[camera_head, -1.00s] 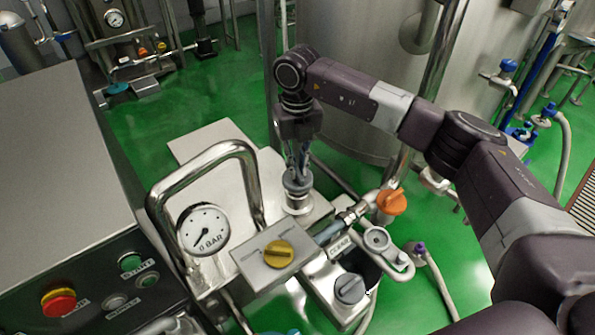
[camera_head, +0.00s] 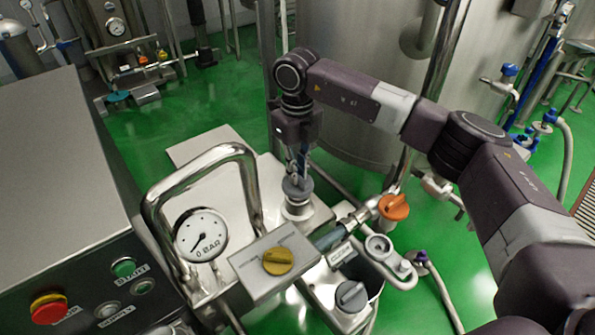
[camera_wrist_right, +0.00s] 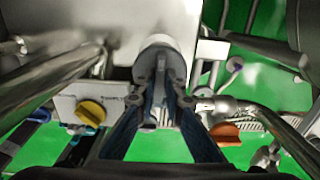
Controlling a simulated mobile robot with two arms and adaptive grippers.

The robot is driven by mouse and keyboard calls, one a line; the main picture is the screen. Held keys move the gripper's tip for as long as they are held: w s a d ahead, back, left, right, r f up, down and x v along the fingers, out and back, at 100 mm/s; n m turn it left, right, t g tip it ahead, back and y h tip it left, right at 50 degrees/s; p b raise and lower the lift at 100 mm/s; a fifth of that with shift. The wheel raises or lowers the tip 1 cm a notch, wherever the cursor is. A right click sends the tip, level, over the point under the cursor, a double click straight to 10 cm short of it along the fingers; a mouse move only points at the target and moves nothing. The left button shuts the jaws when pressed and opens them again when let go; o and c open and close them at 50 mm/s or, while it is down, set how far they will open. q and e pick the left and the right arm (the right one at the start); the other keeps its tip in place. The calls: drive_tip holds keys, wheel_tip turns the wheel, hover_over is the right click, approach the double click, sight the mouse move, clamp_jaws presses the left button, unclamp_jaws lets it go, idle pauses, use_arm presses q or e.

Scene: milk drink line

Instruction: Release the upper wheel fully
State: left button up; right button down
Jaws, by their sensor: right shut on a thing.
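The upper wheel (camera_head: 298,188) is a grey knob on top of a short metal stub on the steel machine. My right gripper (camera_head: 297,177) reaches down onto it from above, and its fingers are shut on the wheel. In the right wrist view the wheel (camera_wrist_right: 160,62) is between the two blue-grey fingers (camera_wrist_right: 160,98), which partly hide it. Whether the wheel has turned cannot be told. My left gripper is not in view.
A bent steel handrail (camera_head: 243,180) and a pressure gauge (camera_head: 201,235) reading near 0 stand left of the wheel. A yellow knob (camera_head: 278,261), an orange valve handle (camera_head: 393,207) and a grey knob (camera_head: 351,296) are nearby. A large steel tank (camera_head: 350,110) stands behind.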

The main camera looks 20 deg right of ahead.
drive_tip(key=shift+r, duration=0.1)
drive_tip(key=c, duration=2)
unclamp_jaws()
wheel_tip(320, 180, up, 12)
